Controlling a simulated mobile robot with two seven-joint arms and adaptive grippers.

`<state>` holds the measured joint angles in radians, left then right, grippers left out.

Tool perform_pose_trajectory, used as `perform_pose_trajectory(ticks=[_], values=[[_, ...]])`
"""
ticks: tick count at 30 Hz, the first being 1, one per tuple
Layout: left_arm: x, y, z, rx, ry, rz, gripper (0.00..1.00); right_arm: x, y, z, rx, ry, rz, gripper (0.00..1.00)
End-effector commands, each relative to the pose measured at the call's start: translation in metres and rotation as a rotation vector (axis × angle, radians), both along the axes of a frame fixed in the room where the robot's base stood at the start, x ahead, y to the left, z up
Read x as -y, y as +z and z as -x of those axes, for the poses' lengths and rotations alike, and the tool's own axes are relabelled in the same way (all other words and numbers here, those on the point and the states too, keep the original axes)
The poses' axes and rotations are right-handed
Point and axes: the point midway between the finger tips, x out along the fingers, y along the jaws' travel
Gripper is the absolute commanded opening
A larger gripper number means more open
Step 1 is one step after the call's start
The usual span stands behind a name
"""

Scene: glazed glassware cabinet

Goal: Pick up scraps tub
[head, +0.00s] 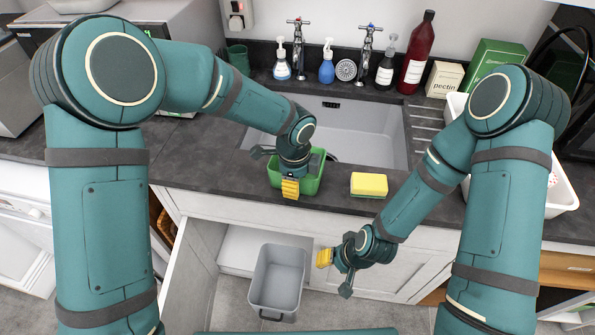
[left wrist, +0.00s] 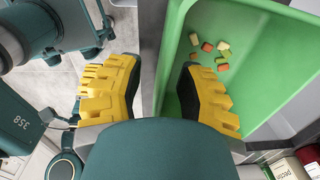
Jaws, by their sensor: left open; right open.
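The scraps tub is a green open tub (head: 315,180) on the dark worktop at the sink's front edge. In the left wrist view the tub (left wrist: 275,85) has several small red, yellow and green scraps on its floor. My left gripper (head: 289,187) is open and points down at the tub. In the left wrist view my left gripper (left wrist: 158,66) has one yellow-padded finger over the tub's inside and the other outside, with the wall between them. Whether either finger touches the wall is unclear. My right gripper (head: 336,273) is open and empty, low in front of the cabinet.
A yellow sponge (head: 369,184) lies right of the tub. Behind is the grey sink (head: 375,135) with taps and several bottles. A grey bin (head: 277,280) stands below, in front of the cabinet. A white rack (head: 563,190) stands at right.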

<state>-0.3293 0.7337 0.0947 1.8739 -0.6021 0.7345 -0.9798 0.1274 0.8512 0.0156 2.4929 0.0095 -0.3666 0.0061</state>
Motion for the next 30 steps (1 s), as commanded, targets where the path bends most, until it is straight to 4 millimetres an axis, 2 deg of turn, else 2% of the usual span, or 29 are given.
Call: perform_pose_trajectory(ticks=[7,8,9,11,12,26,30], values=[[0.0,-0.005,-0.001,0.002,0.001,0.002,0.37,0.0,0.0,0.0,-0.001,0.0,0.0,0.47],[0.0,-0.005,-0.001,0.002,0.001,0.002,0.4,0.0,0.0,0.0,-0.001,0.0,0.0,0.47],[0.0,-0.005,-0.001,0.002,0.001,0.002,0.26,0.0,0.0,0.0,-0.001,0.0,0.0,0.47],[0.0,-0.005,-0.001,0.002,0.001,0.002,0.05,0.0,0.0,0.0,-0.001,0.0,0.0,0.47],[0.0,-0.004,-0.001,0.002,0.001,0.002,0.0,0.0,0.0,0.0,-0.001,0.0,0.0,0.47],[0.0,-0.004,-0.001,0.002,0.001,0.002,0.0,0.0,0.0,0.0,0.0,0.0,0.0,0.47],[0.0,0.008,-0.001,0.003,0.001,0.001,0.0,0.0,0.002,0.0,0.001,0.0,0.0,0.47]])
